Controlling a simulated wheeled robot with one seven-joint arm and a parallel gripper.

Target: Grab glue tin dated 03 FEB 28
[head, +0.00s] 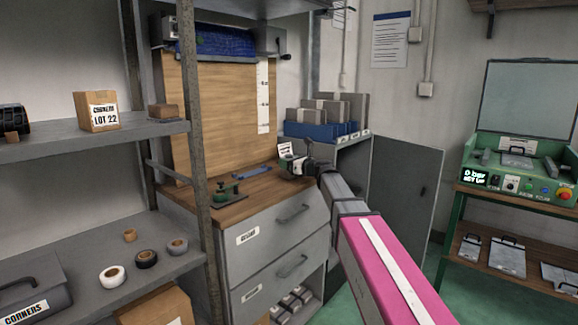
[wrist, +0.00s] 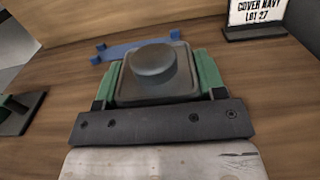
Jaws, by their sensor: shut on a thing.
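In the wrist view a dark grey tin (wrist: 152,66) with a round lid and a square, rounded body sits between the green fingers of my gripper (wrist: 157,82). The fingers are shut on its two sides. No date shows on the faces in view, so I cannot read which tin it is. In the head view my gripper (head: 299,166) is at the right part of the wooden worktop (head: 262,188), small and partly hidden by my own arm. I cannot tell whether the tin touches the worktop.
A sign reading COVER NAVY LOT 27 (wrist: 262,14) stands close by at the right. A blue tool (wrist: 108,50) lies behind the tin. A green and black device (head: 228,194) stands at the worktop's left. A metal shelf post (head: 196,110) rises at the left.

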